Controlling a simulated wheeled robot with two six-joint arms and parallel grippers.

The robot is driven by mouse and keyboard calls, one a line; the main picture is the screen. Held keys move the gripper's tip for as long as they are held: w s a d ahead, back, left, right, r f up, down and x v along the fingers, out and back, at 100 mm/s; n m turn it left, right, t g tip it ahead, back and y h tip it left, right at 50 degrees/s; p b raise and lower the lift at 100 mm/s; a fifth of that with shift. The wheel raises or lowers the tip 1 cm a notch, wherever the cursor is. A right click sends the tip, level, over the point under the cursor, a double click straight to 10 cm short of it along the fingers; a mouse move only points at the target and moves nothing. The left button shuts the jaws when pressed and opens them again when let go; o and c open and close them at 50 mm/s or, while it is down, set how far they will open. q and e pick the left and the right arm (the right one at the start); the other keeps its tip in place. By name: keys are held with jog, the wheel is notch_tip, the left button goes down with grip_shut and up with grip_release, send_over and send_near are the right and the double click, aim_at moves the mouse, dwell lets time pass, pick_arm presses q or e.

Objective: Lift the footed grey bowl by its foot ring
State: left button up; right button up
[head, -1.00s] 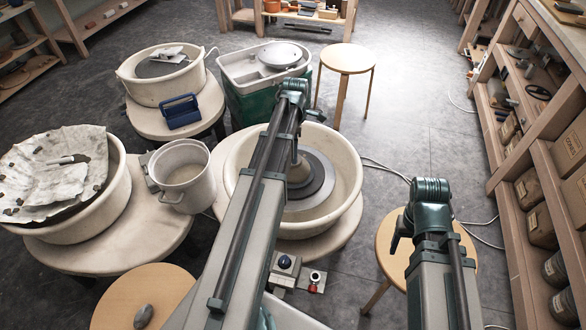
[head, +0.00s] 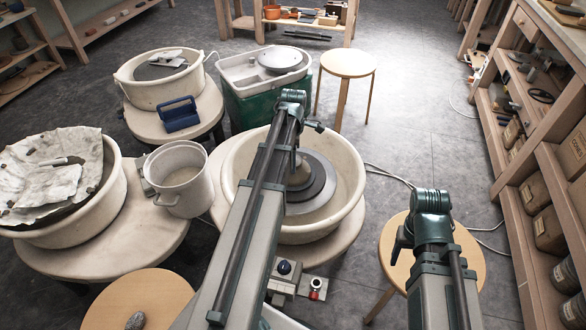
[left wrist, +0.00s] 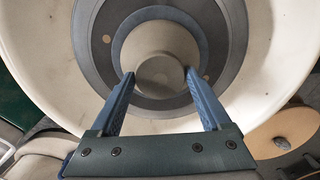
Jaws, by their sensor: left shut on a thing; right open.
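The footed grey bowl (left wrist: 155,38) sits upside down on the dark grey wheel head (left wrist: 97,45), its round foot ring facing my left wrist camera. My left gripper (left wrist: 160,73) has one blue finger on each side of the foot ring and is shut on it. In the head view, my left arm covers much of the bowl (head: 300,173) and hides the left fingertips. The bowl appears to rest on the wheel head. My right gripper (head: 402,240) is open, apart from the bowl, above a round wooden stool.
A cream splash basin (head: 350,195) surrounds the wheel head. A white bucket (head: 181,185) stands close to its left. The wooden stool (head: 455,270) is at the right, with shelves (head: 545,165) beyond. A second wheel with a blue caddy (head: 180,115) stands behind left.

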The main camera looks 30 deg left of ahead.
pick_arm(q)
grip_shut()
jog(key=shift+r, duration=0.15)
notch_tip(320, 180, up, 2)
jog(key=shift+r+p, duration=0.1)
jog(key=shift+p, duration=1.15)
jog(key=shift+s+r+p, duration=0.1)
jog(key=shift+r+p, duration=0.75)
jog(key=s+d, duration=0.3)
jog(key=s, duration=0.4)
jog(key=s+d, duration=0.3)
jog(key=s, duration=0.4)
jog(key=shift+s+d+r+p, duration=0.25)
jog(key=shift+r+p, duration=0.15)
jog(key=o, duration=0.6)
grip_release()
grip_shut()
